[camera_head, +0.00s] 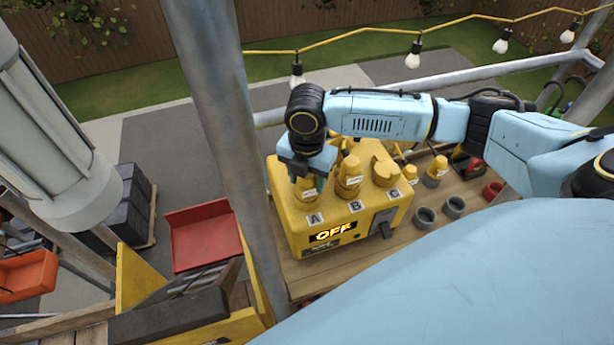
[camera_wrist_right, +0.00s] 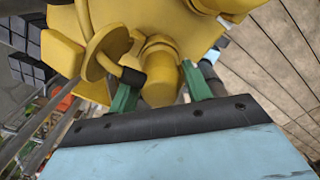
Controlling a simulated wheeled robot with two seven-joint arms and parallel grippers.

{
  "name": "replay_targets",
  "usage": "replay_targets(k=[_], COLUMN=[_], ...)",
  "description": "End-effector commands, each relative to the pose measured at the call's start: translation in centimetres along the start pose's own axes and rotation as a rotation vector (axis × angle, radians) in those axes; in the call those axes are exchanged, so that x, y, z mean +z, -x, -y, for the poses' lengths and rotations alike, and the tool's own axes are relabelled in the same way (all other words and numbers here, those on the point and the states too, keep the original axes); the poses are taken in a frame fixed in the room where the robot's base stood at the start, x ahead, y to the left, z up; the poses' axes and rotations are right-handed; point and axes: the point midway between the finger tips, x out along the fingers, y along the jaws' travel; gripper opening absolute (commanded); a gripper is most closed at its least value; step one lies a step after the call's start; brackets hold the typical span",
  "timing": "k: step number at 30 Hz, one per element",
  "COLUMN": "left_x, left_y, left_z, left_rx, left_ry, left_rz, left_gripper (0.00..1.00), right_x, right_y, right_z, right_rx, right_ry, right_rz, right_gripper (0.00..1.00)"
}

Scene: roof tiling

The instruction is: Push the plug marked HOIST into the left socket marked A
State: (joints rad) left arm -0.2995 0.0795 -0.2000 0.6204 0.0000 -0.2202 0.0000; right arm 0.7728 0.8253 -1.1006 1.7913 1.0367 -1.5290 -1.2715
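A yellow control box (camera_head: 296,222) stands on the wooden boards, with its sockets marked A, B and C along the front and a lit OFF sign. A yellow plug (camera_head: 307,192) is upright at socket A; its label is too small to read. My right gripper (camera_head: 308,178) is over it from above, with green fingers on either side. In the wrist view the fingers of my right gripper (camera_wrist_right: 163,88) close around the yellow plug body (camera_wrist_right: 159,68). Whether the plug is fully seated is hidden. My left gripper is not in view.
Another yellow plug (camera_head: 349,178) stands at B and a yellow part (camera_head: 385,172) at C. Grey cups (camera_head: 424,217) and more yellow plugs (camera_head: 435,170) are to the right. A grey scaffold pole (camera_head: 222,120) rises close left of the box. A red tray (camera_head: 203,236) lies beyond it.

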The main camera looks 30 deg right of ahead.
Motion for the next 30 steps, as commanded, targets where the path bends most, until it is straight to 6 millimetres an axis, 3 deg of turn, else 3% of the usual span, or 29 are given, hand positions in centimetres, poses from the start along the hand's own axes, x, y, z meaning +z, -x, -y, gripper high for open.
replay_targets(k=[5,14,30], left_x=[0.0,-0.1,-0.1], left_y=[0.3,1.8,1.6], left_z=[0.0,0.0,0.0], left_rx=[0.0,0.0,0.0], left_ry=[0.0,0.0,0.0], left_rz=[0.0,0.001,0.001], left_gripper=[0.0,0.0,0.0], right_x=[0.0,0.0,0.0], right_y=[0.4,3.0,7.1], right_z=[0.0,0.0,0.0], right_rx=[0.0,0.0,0.001], right_ry=[0.0,0.001,0.0], right_rz=[0.0,0.0,0.0], right_gripper=[0.49,0.49,0.49])
